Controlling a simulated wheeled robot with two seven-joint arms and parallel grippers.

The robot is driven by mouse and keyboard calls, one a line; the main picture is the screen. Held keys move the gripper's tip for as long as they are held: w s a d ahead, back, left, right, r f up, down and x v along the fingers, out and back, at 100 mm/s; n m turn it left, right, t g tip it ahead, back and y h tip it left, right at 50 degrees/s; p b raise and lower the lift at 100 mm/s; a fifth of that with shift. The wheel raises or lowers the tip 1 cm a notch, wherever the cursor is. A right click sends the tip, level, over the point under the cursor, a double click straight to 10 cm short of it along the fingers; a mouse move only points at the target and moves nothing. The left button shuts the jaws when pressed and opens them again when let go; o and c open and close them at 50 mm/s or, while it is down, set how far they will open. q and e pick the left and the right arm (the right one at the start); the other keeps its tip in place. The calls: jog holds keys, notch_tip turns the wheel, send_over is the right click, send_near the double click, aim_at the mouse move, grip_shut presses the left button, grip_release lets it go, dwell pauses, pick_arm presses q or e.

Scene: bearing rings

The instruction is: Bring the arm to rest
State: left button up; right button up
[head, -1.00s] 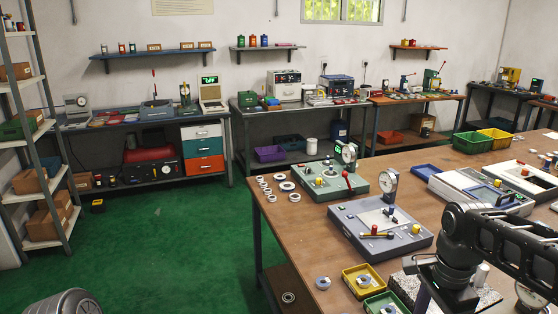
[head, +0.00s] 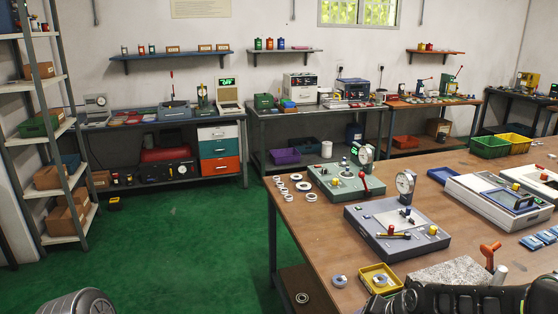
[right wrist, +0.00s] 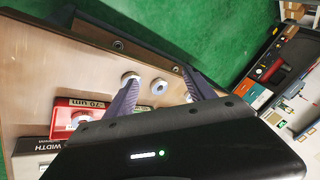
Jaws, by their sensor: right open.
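My right gripper (right wrist: 161,76) is open and empty in the right wrist view, its two dark fingers spread apart. White bearing rings (right wrist: 159,88) show on the brown tabletop beyond and between the fingers, apart from them as far as I can see. In the head view my right arm (head: 470,300) lies low along the bottom right edge, and its gripper cannot be made out there. My left gripper is not in view. Several bearing rings (head: 303,186) lie at the table's far left corner. One more ring (head: 339,281) lies near the front edge.
A yellow tray (head: 365,271) holds a ring near the arm. A grey gauge fixture (head: 366,243) and a green one (head: 328,190) stand on the wooden table (head: 315,235). A granite block (head: 447,271) is just behind the arm.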

jog(key=s+a+f+n+b, duration=0.1)
jog(key=s+a+f, duration=0.15)
jog(key=f, duration=0.45)
jog(key=s+a+f+n+b, duration=0.1)
jog(key=s+a+f+n, duration=0.1)
jog(key=a+f, duration=0.35)
jog(key=s+a+f+g+y+b, duration=0.1)
jog(key=s+a+f+g+b, duration=0.1)
jog(key=s+f, duration=0.8)
jog(key=s+a+f+n+g+b, duration=0.1)
jog(key=s+a+f+g+b, duration=0.1)
jog(key=s+f, duration=0.9)
jog(key=shift+a+f+g+y+b, duration=0.4)
jog(key=shift+a+f+b, duration=0.25)
jog(key=shift+a, duration=0.45)
jog(key=shift+s+r, duration=0.1)
